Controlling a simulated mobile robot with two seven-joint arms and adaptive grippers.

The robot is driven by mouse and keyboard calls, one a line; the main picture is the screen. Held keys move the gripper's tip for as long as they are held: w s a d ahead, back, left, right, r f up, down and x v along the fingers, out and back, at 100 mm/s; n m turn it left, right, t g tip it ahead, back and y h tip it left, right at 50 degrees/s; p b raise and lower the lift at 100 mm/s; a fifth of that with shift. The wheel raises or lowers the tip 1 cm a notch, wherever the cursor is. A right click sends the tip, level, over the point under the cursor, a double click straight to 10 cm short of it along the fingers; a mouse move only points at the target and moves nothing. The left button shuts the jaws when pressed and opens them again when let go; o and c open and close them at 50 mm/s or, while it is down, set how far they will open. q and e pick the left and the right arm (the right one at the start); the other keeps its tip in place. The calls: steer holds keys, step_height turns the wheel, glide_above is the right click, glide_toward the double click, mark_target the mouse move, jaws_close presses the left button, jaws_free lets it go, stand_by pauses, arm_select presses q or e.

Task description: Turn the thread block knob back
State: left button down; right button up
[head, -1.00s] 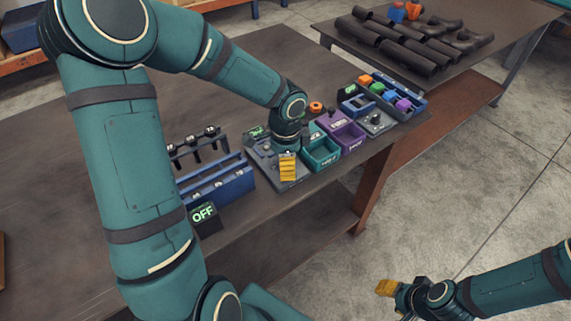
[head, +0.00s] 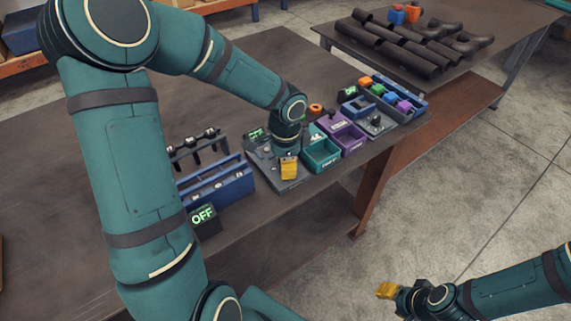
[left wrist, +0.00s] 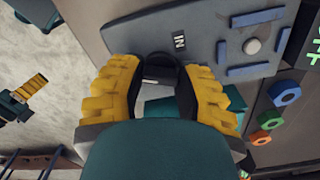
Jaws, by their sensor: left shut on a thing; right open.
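The thread block is a flat grey plate (head: 266,171) on the workbench, with my left gripper (head: 289,172) over it. In the left wrist view the plate (left wrist: 215,30) has an "IN" label, a round pale button (left wrist: 251,46) and blue bars. A dark knob (left wrist: 160,66) sits between the yellow fingers of my left gripper, which is shut on it. The fingers and wrist hide much of the knob in the head view. My right gripper (head: 387,291) is open and empty, off to the lower right above the floor.
A blue rack (head: 215,188) and an "OFF" sign (head: 203,216) stand left of the block. Teal (head: 322,156) and purple (head: 350,139) bins stand to its right. The wrist view shows blue, green and orange nuts (left wrist: 284,93) nearby. Black pipes (head: 400,50) lie on the other table.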

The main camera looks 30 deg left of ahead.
arm_select(q)
steer(key=shift+n+b, duration=0.95)
steer(key=shift+n, duration=1.45)
steer(key=c, duration=0.6)
jaws_free()
step_height(320, 180, up, 12)
steer(key=shift+f, duration=0.1)
